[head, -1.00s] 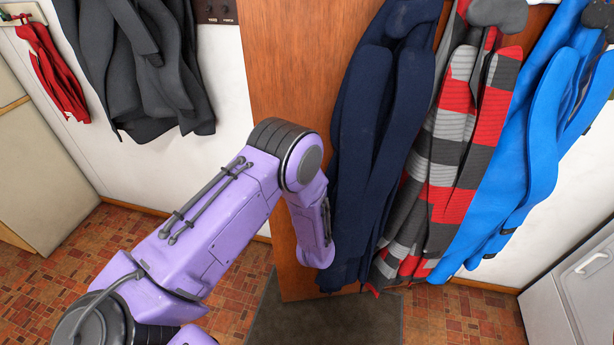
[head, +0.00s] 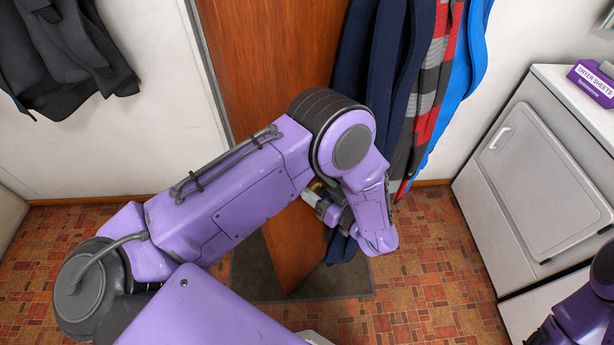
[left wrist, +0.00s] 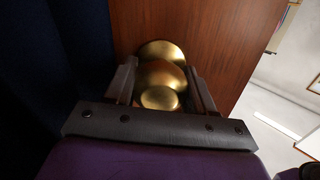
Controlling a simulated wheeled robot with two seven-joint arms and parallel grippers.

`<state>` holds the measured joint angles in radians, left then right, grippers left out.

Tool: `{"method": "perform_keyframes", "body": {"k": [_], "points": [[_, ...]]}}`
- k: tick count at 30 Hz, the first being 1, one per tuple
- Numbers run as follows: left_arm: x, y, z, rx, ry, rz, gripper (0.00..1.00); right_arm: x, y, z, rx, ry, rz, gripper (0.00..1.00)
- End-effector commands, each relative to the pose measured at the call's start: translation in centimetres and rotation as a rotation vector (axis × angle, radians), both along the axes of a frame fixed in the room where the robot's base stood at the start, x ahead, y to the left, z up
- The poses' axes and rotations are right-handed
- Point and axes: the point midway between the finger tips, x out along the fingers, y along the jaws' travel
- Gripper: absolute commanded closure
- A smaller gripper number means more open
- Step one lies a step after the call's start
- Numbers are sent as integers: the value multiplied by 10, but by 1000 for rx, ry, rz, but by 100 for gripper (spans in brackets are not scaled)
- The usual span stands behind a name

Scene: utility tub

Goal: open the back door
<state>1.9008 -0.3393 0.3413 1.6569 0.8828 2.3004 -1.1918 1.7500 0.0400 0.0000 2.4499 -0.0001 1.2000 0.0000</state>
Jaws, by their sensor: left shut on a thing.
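The brown wooden door (head: 275,70) stands ajar, its lower corner out over the dark floor mat. My left gripper (head: 326,204) is at the door, partly hidden by my own purple forearm. In the left wrist view the brass knob (left wrist: 162,78) sits between the two dark fingers of my left gripper (left wrist: 162,92), which is shut on it.
Navy (head: 375,75), striped and blue garments hang right of the door. A dark coat (head: 60,60) hangs on the left wall. A white dryer (head: 545,160) bearing a purple dryer sheets box (head: 592,82) stands right. Tiled floor (head: 430,270) is clear before it.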

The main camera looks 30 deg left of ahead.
Motion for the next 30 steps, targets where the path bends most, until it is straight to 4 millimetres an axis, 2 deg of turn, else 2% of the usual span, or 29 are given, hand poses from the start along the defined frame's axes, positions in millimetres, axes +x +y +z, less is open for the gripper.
{"method": "perform_keyframes", "body": {"k": [1,17,18,19,20,30], "points": [[3,-2,5,2,-16,9,100,0,0,0,0,0,0,57],[2,-8,6,2,-18,25,100,0,0,0,0,0,0,57],[2,-8,6,2,-18,25,36,0,0,0,0,0,0,57],[2,-8,5,2,-17,24,27,0,0,0,0,0,0,57],[2,-8,5,3,-16,24,21,0,0,0,0,0,0,57],[-1,-12,2,2,-9,28,21,0,0,-1,0,0,0,57]]}}
